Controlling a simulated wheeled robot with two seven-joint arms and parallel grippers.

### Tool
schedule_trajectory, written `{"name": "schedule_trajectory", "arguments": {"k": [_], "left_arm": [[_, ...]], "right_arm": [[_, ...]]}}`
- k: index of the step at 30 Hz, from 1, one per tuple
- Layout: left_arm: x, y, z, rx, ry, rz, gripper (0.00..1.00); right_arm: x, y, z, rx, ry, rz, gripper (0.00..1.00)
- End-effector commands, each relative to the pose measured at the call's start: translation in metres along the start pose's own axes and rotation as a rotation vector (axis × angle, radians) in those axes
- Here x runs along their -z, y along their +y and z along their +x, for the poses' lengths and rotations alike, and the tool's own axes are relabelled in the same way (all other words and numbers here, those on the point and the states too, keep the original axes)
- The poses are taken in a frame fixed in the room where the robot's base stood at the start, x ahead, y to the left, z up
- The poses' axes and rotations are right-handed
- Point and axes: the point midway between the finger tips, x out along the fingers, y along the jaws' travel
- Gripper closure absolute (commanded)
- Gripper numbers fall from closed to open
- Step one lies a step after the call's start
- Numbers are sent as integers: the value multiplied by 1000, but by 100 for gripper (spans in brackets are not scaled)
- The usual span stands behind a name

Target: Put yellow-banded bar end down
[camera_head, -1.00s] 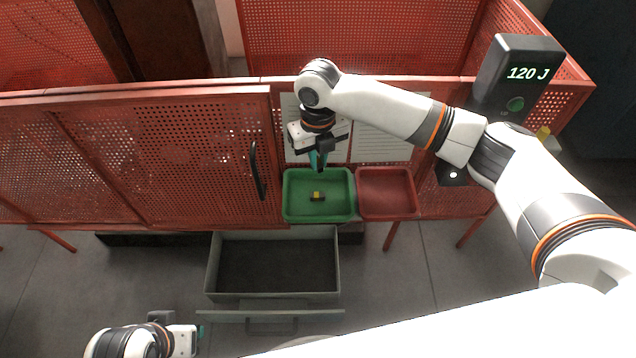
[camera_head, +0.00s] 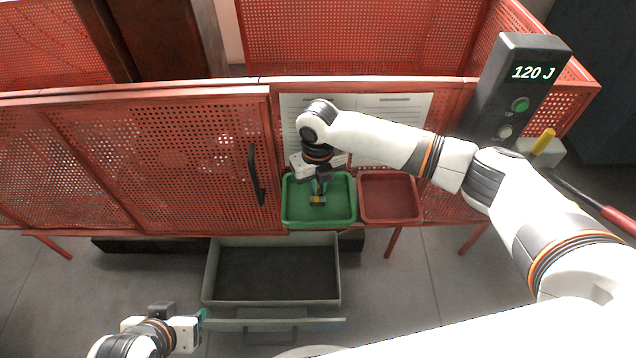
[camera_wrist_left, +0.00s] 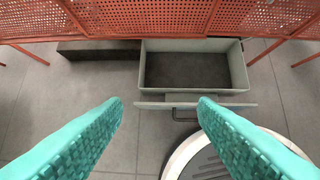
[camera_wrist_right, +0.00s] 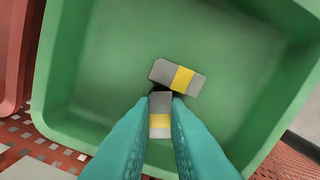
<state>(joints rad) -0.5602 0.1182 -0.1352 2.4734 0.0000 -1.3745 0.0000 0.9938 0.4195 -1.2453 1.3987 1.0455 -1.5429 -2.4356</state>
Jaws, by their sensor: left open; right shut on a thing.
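My right gripper (camera_wrist_right: 160,128) is shut on a grey bar end with a yellow band (camera_wrist_right: 160,115), low over the green tray (camera_wrist_right: 90,60). A second grey bar end with a yellow band (camera_wrist_right: 178,77) lies on the tray floor just beyond the held one. I cannot tell whether the two touch. In the head view the right gripper (camera_head: 319,188) reaches down into the green tray (camera_head: 346,217), partly hiding the bar ends. My left gripper (camera_wrist_left: 160,105) is open and empty; it shows at the lower left of the head view (camera_head: 203,316).
A red tray (camera_head: 390,196) stands right of the green one. An open grey drawer (camera_head: 207,272) with an empty dark floor is below. Red mesh panels (camera_head: 160,155) surround the area. A grey unit reading 120 J (camera_head: 520,85) stands at the right.

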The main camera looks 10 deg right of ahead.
Motion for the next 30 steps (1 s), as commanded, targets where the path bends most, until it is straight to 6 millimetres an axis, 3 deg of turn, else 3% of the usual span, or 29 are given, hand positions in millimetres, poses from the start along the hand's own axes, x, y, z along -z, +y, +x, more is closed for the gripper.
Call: {"name": "schedule_trajectory", "arguments": {"k": [2,3,6,17,20,24,30], "left_arm": [[0,0,0,0,1,0,47],[0,0,0,0,1,0,47],[0,0,0,0,2,0,47],[0,0,0,-1,1,0,47],[12,2,-4,-3,67,-2,47],[36,5,-16,-9,199,-7,47],[33,5,-29,-10,222,-8,47]], "right_arm": [[0,0,3,0,0,0,100],[0,0,2,0,0,0,81],[0,0,2,0,0,0,65],[0,0,-2,0,1,0,64],[0,0,-12,1,2,0,64],[1,0,-34,1,4,0,64],[1,0,-81,1,3,1,64]]}}
